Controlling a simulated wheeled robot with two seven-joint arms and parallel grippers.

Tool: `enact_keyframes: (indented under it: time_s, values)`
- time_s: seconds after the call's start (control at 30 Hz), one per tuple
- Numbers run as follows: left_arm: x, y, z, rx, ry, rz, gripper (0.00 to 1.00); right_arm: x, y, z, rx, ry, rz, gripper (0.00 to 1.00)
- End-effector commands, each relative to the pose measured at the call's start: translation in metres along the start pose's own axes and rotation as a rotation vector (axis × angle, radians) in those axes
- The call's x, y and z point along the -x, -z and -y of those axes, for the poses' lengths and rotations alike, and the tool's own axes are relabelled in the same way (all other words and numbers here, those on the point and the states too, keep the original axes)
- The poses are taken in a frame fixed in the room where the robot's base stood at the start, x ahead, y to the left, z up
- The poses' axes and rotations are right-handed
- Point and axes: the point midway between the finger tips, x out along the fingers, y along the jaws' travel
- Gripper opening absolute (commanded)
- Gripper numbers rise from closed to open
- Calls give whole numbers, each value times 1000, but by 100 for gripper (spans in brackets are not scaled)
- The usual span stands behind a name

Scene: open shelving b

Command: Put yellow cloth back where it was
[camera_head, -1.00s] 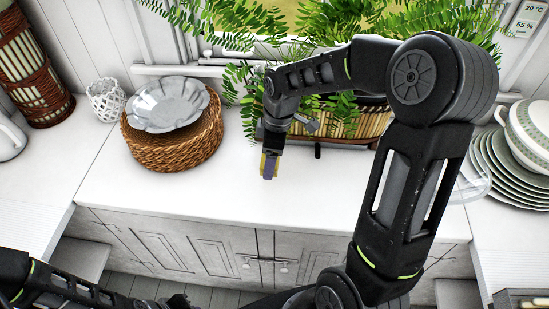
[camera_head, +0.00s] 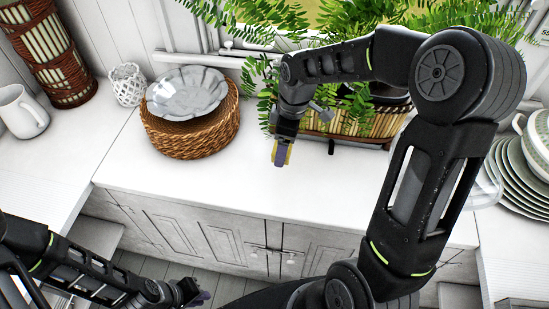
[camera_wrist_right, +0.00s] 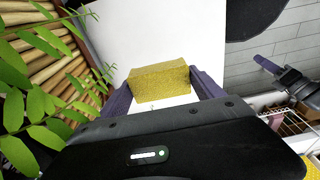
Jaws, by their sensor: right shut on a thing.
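A yellow block-shaped cloth (camera_wrist_right: 160,80) is between the two purple fingers of my right gripper (camera_wrist_right: 164,92) in the right wrist view. My right gripper (camera_head: 282,154) is shut on it and points down over the white counter in the head view. Only a thin yellow edge of the cloth (camera_head: 289,154) shows there. I cannot tell whether the cloth touches the counter. My left gripper (camera_head: 200,298) is low in the head view, in front of the cabinets and away from the cloth. Its purple fingers are small and partly cut off, so their opening is unclear.
A wicker basket (camera_head: 190,137) with a silver fluted dish (camera_head: 187,92) stands left on the counter (camera_head: 240,175). A fern planter (camera_head: 350,124) is close behind my right gripper. Stacked plates (camera_head: 515,175) stand right. The counter between basket and gripper is clear.

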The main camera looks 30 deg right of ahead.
Motion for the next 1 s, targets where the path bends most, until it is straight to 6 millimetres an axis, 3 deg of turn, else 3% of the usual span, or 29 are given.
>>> enact_keyframes:
  time_s: [0.17, 0.6, 1.0]
  values:
    - [0, 0, 0, 0, 0, 0, 13, 2, 18, -2, -146, -14, 8, 39]
    - [0, 0, 0, 0, 0, 0, 13, 14, 91, -2, -819, -100, 2, 39]
    - [0, 0, 0, 0, 0, 0, 13, 15, 97, -2, -898, -109, -2, 39]
